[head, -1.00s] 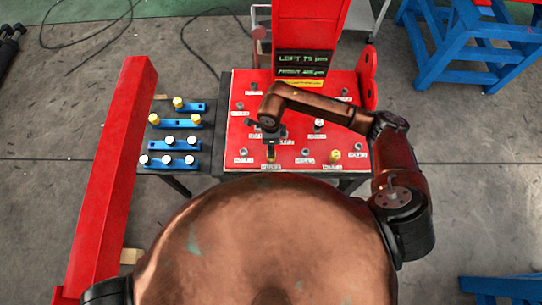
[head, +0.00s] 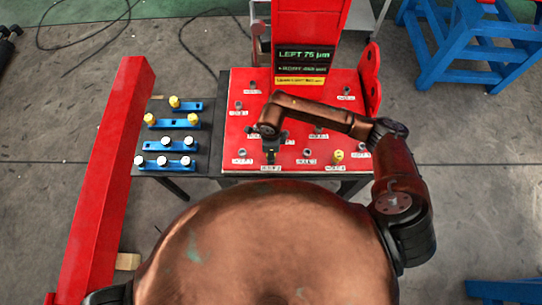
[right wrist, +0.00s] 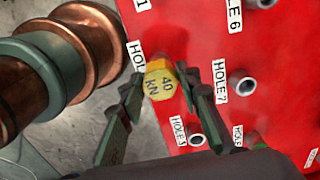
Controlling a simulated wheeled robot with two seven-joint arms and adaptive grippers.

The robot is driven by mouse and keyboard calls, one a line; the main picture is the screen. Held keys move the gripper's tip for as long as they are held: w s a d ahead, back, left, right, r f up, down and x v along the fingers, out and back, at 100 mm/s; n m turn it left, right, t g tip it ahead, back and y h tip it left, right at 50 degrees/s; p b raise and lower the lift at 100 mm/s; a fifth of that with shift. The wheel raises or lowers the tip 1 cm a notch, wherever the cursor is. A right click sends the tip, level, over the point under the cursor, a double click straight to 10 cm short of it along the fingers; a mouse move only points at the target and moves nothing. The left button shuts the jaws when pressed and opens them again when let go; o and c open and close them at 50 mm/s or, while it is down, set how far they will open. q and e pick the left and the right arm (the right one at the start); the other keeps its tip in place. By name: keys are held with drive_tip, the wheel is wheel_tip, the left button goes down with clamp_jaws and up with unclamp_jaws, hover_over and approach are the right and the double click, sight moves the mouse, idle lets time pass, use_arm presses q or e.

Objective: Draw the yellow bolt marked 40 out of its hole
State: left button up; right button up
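The yellow bolt marked "40 kN" (right wrist: 162,84) stands at the red plate (right wrist: 262,55) in the right wrist view. My right gripper (right wrist: 165,80) has one finger close on each side of the bolt's head. I cannot tell whether both fingers press on it. In the head view my right gripper (head: 270,155) points down at the front left part of the plate and hides this bolt. How deep the bolt sits in its hole is hidden. My left gripper is not in view.
Another yellow bolt (head: 337,156) stands at the plate's front right. Several yellow and white bolts sit in blue racks (head: 184,146) on the dark side table. A red beam (head: 105,180) lies left. A display (head: 304,55) reading "LEFT 75 µm" stands behind.

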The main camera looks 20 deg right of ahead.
drive_tip(key=c, duration=0.8)
drive_tip(key=shift+o, duration=0.2)
drive_tip(key=shift+r, duration=0.2)
drive_tip(key=shift+r+p, duration=1.55)
drive_tip(key=shift+r, duration=1.2)
